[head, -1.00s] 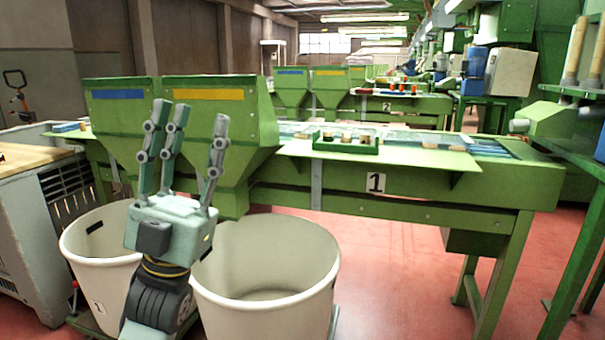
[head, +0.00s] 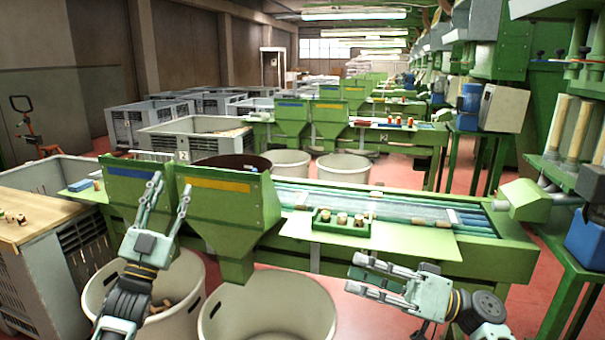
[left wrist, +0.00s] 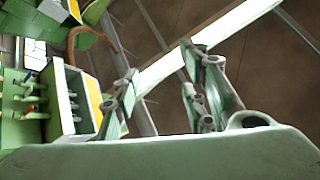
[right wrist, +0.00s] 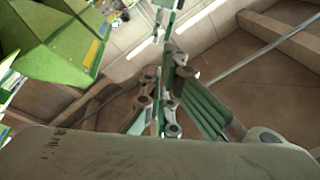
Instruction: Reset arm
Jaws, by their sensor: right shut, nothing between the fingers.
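My left gripper (head: 171,186) is raised at the lower left, fingers pointing up and apart, in front of the green hoppers and over the white bins. In the left wrist view its fingers (left wrist: 160,80) are apart with nothing between them. My right gripper (head: 354,273) is at the lower middle right, fingers pointing left, in front of the green table. In the right wrist view its fingers (right wrist: 162,95) are close together, with nothing held. Neither gripper touches anything that I can see.
Two green hoppers (head: 222,205) stand above white bins (head: 268,310); the left bin (head: 180,283) holds some corks. A green tray (head: 322,226) with several corks sits on the green table (head: 410,238). A grey crate (head: 70,255) is at far left. Red floor lies below the table.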

